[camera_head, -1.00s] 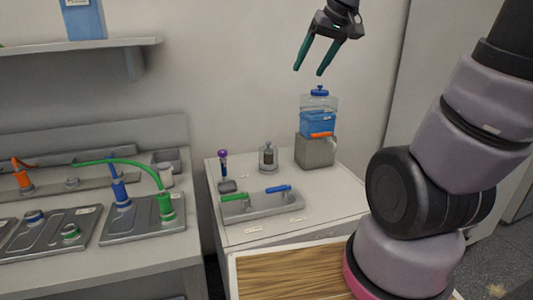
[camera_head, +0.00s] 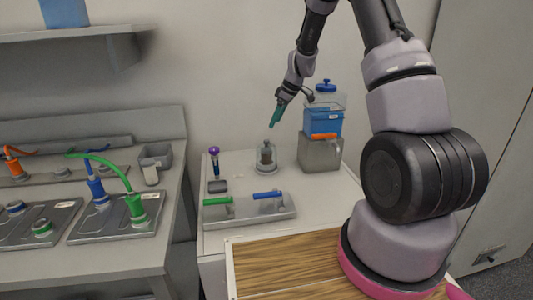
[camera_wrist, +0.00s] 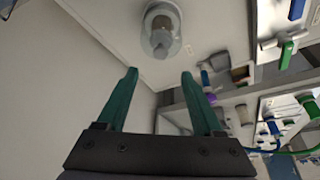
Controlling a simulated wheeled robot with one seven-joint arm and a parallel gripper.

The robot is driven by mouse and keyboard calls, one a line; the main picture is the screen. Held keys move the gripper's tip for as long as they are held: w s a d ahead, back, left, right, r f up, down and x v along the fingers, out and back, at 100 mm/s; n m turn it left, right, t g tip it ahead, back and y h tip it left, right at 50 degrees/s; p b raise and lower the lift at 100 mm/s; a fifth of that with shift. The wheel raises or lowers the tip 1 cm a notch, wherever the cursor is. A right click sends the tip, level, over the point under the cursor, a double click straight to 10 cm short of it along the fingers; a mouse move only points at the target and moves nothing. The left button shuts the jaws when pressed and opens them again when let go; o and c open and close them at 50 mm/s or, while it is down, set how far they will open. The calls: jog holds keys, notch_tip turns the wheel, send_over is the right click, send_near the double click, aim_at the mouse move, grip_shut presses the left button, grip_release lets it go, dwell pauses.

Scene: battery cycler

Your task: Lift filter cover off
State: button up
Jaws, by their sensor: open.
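A clear cover (camera_head: 266,156) with a small knob on top stands on a round base on the white bench, with something brown inside it. In the wrist view the cover (camera_wrist: 162,28) is seen at the top, beyond the fingertips and roughly centred between them. My gripper (camera_head: 273,124) is above the cover, tilted, with its green fingers pointing down and apart from it. In the wrist view my gripper (camera_wrist: 158,74) is open and nothing is between the fingers.
A blue-lidded water container (camera_head: 323,120) on a grey block (camera_head: 320,154) stands close to the right. A purple-topped tool (camera_head: 214,162) is to the left. A grey tray (camera_head: 249,213) with green and blue handles lies in front.

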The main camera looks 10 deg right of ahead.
aim_at(267, 140)
jog(key=x, duration=1)
jog(key=shift+s+d+f, duration=0.1)
jog(key=shift+s, duration=0.05)
grip_shut()
dwell(1.1)
